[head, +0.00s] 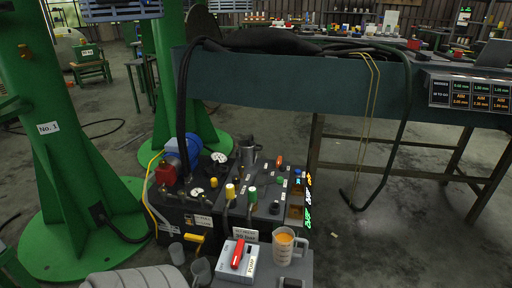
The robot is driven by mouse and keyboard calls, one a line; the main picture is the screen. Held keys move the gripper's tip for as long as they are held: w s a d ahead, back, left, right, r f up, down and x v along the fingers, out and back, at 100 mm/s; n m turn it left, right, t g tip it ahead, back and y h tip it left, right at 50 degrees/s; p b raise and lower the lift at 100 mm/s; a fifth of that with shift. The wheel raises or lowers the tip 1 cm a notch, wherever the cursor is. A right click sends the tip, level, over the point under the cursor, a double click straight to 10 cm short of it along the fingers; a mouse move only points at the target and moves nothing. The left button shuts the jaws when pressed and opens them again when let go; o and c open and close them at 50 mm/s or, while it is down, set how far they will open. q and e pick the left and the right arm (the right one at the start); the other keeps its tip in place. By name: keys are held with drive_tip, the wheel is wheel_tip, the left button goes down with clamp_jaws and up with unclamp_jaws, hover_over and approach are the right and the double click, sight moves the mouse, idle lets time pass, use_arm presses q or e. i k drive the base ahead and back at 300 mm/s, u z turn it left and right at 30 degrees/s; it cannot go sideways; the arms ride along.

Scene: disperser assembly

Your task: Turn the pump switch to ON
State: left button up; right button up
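The pump switch is a pale blue-white box (229,272) with a red lever (238,254) on top, near the bottom centre of the head view. It sits on a small dark grey stand beside a jug. The lever lies at a slant, its upper end leaning slightly right. A "PUMP" label (252,266) is on the box's right side. The other markings are too small to read, so I cannot tell which setting the lever is on. Neither of my grippers shows in the view.
A measuring jug with orange liquid (284,246) stands right of the switch. Behind is a dark machine panel with yellow (230,191) and green (252,194) knobs. A green column (60,140) stands left; open floor (400,240) lies right.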

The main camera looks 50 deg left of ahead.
sight(238, 256)
drive_tip(key=u, duration=0.6)
drive_tip(key=i, duration=0.85)
drive_tip(key=u, duration=0.75)
